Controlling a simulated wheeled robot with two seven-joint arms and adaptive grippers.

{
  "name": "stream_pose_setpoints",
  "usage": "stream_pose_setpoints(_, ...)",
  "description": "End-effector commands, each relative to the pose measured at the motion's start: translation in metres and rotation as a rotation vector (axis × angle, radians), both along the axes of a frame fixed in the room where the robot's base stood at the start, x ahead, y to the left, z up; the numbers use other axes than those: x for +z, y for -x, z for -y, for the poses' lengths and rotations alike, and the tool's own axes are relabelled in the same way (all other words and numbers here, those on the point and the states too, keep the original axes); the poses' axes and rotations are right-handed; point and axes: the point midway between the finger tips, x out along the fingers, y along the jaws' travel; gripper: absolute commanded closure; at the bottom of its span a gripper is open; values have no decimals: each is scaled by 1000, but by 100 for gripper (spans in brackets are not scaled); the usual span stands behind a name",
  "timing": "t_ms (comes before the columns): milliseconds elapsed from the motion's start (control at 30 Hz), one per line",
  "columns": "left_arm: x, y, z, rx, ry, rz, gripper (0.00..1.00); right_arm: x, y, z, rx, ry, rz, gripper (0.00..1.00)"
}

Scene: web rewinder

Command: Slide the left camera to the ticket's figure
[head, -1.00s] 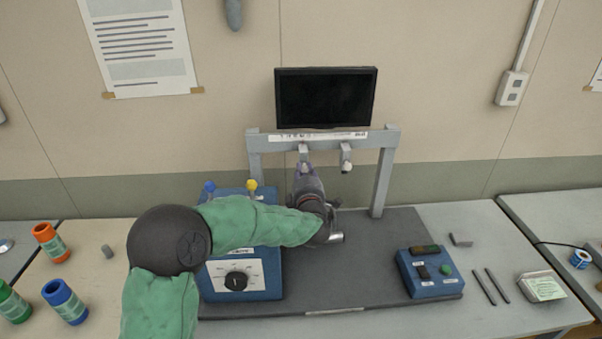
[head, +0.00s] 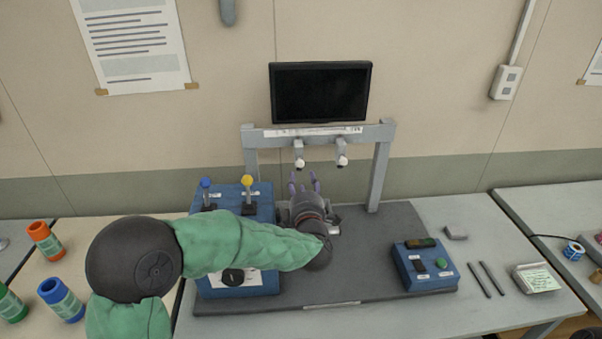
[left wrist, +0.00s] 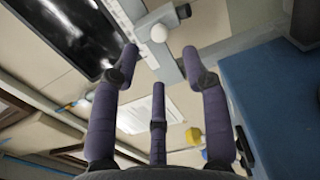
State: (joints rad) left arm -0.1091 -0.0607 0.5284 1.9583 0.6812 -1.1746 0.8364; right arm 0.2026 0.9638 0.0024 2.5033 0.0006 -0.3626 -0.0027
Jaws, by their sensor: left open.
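The left camera (head: 299,157), a small grey body with a white round end, hangs from the grey rail (head: 384,130). A white scale strip (head: 312,131) with marks too small to read runs along the rail. The right camera (head: 341,155) hangs a short way to its right. My left gripper (head: 304,183) is open and empty, its purple fingers pointing up just below the left camera, apart from it. In the left wrist view the spread fingers (left wrist: 160,75) show, with a white round end (left wrist: 158,33) beyond them. A paper pad (head: 537,278) lies at right, possibly the ticket; its writing is unreadable.
A blue box (head: 236,200) with blue and yellow levers stands left of the gripper, partly behind my arm. A dark monitor (head: 320,92) is above the rail. A blue button box (head: 425,266) and two dark rods (head: 487,279) lie at right. Bottles (head: 60,298) stand at left.

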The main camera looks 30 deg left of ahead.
Motion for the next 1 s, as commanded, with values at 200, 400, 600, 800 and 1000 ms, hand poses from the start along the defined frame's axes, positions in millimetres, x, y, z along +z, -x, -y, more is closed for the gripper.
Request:
stream_pose_setpoints(200,0,26,17,-2,0,0,54,0,0,0,0,0,0,60)
stream_pose_setpoints(400,-1,35,21,0,0,-1,54,0,0,0,0,0,0,60)
stream_pose_setpoints(600,-1,35,21,0,0,-1,54,0,0,0,0,0,0,60)
stream_pose_setpoints(800,-1,35,21,0,0,-1,54,0,0,0,0,0,0,60)
stream_pose_setpoints(1000,-1,35,21,0,0,-1,54,0,0,0,0,0,0,60)
